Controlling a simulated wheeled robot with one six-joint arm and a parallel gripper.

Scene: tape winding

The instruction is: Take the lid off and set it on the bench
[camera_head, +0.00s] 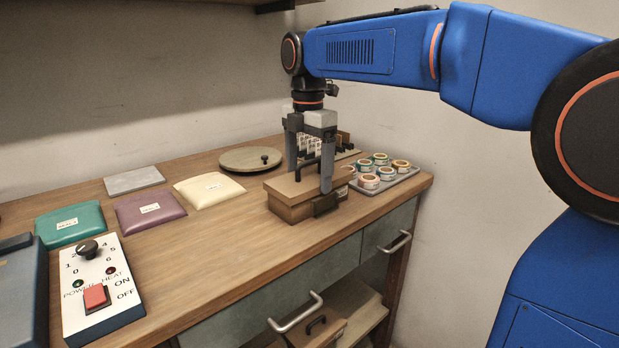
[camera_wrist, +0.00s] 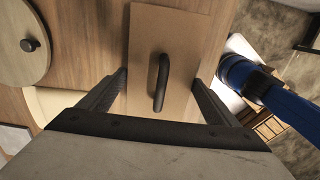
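A wooden box (camera_head: 287,210) stands on the bench (camera_head: 220,262) near its front edge. It has a flat brown lid (camera_head: 284,186) on top. The lid also fills the middle of the wrist view (camera_wrist: 147,35), with an upright black bar handle (camera_wrist: 161,82) across its centre. My gripper (camera_head: 309,176) is directly over the box with its fingers pointing down. In the wrist view the fingers (camera_wrist: 159,84) stand apart on either side of the handle, with a visible gap on both sides. The fingers hide part of the lid and box in the head view.
A grey tray (camera_head: 395,180) of tape rolls lies right of the box. A round board with a knob (camera_head: 250,159) lies behind. Cream (camera_head: 209,190), purple (camera_head: 150,211) and teal (camera_head: 70,225) pouches and a switch panel (camera_head: 100,288) are left. The bench front is clear.

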